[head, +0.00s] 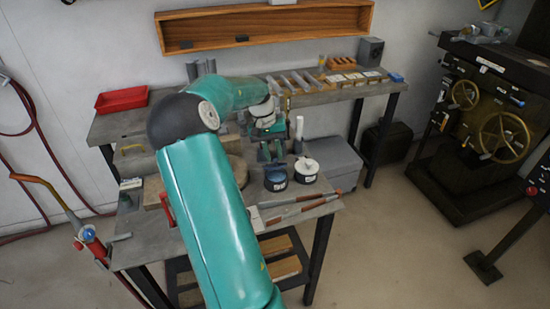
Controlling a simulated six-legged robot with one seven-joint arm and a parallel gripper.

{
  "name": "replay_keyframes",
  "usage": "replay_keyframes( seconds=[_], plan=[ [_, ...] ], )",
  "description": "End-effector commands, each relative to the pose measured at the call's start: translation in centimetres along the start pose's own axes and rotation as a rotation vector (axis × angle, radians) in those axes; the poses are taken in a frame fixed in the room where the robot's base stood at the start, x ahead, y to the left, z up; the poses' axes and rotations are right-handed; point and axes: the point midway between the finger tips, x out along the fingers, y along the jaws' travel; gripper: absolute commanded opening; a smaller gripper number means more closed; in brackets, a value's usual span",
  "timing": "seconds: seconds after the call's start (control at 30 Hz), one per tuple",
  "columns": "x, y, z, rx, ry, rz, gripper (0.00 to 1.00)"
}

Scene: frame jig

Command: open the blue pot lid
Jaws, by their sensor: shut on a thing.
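A dark blue pot (275,183) with a pale label stands on the near workbench, right of my arm. Its lid (274,172) shows as a dark top on the pot. My gripper (271,158) points down directly above it and is shut on the lid, though the grip itself is small and partly hidden. At this size I cannot tell whether the lid sits on the rim or is slightly lifted.
A pot with a white lid (306,166) stands close to the right. Long-handled tools (305,205) lie at the bench's front right. A grey box (330,167) is behind. A red tray (122,99) is at the back left. My arm covers much of the bench.

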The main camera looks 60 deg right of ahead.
Motion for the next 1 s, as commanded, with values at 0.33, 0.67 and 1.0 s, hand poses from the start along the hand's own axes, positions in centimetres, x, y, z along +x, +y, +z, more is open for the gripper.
replay_keyframes(
  seconds=[0.33, 0.67, 1.0],
  plan=[
    [-0.7, -0.3, -1.3, -0.026, -0.160, 0.061, 0.00],
    [-0.9, -0.4, -1.5, -0.032, -0.194, 0.074, 0.00],
    [-0.8, -0.4, -1.5, -0.031, -0.193, 0.074, 0.42]
  ],
)
